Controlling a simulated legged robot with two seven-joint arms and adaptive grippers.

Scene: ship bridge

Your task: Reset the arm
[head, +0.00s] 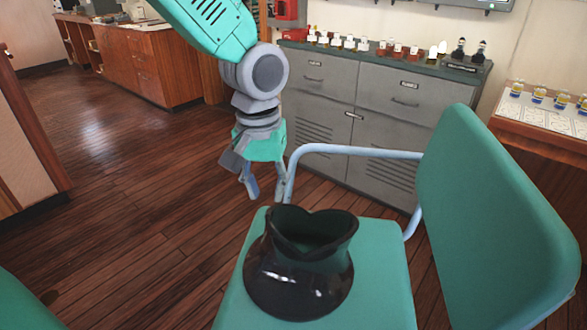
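My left arm, teal and grey, comes down from the top of the head view. Its gripper (266,190) hangs over the floor, beside the chair's pale blue armrest, with its fingers pointing down and apart. I see nothing between the fingers. One finger is close to the armrest tube; I cannot tell whether they touch. A dark, glossy vase (300,278) with a wavy rim stands upright on the chair's green seat (384,285), nearer than the gripper and apart from it. My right gripper is not in the view.
The green chair's backrest (490,215) and armrest (355,151) stand at the right. A grey cabinet (345,95) with small bottles on top lines the wall behind. A wooden desk (160,65) is at the back left. The wooden floor (130,190) at the left is clear.

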